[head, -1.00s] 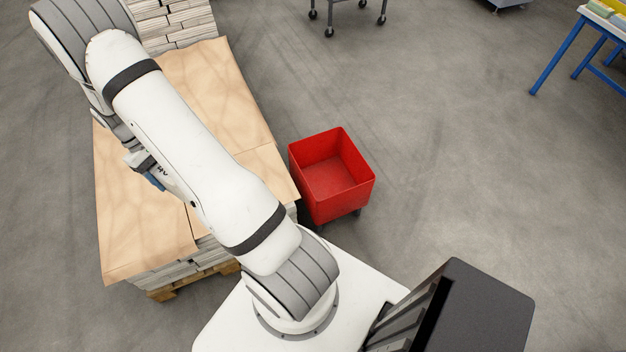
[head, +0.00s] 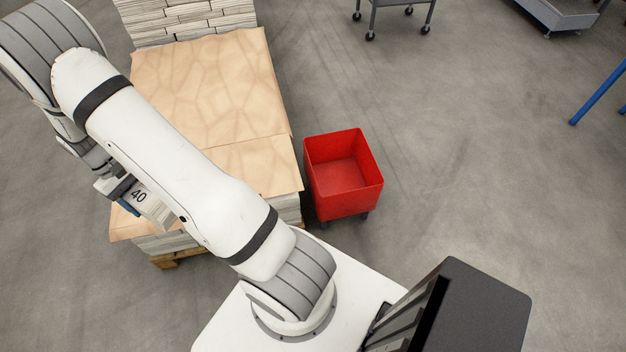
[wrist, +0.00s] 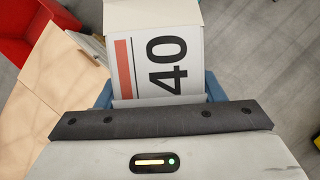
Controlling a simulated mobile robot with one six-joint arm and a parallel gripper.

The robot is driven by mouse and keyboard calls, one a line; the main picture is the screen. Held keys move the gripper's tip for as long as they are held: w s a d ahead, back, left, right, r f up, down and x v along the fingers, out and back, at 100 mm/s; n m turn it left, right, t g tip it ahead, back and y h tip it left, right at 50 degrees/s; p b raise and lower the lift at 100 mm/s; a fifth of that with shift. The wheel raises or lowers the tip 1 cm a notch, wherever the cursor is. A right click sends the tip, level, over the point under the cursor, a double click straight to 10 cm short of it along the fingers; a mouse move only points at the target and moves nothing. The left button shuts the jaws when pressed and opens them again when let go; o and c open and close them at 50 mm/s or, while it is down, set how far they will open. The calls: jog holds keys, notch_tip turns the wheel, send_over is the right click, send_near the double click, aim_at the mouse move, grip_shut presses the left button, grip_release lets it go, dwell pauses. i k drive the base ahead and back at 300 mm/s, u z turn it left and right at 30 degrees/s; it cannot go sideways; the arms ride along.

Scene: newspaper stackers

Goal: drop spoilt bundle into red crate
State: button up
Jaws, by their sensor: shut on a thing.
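The red crate (head: 343,203) stands empty on the floor at the middle of the head view, right of the pallet. A red corner of it also shows at the top left of the wrist view (wrist: 28,28). My gripper (wrist: 158,92) is shut on a bundle (wrist: 155,50) with a white top sheet, a red bar and a black "40". The bundle shows in the head view (head: 152,207), partly hidden by my arm, over or beside the pallet's near left part. Its height above the stack is unclear. My gripper is left of the crate, apart from it.
A pallet stack covered with brown paper (head: 205,85) lies between my gripper and the crate, with stacked newspapers (head: 190,22) behind it. A grey wheeled cart (head: 405,5) stands at the back. The floor right of the crate is clear.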

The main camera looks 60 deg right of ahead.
aim_at(342, 186)
jog(key=z, duration=0.05)
jog(key=k, duration=0.25)
jog(key=z, duration=1.6)
jog(key=k, duration=0.6)
jog(key=z, duration=0.55)
jog(key=i, duration=0.4)
jog(key=u, duration=0.3)
jog(key=k, duration=0.4)
jog(key=z, duration=0.05)
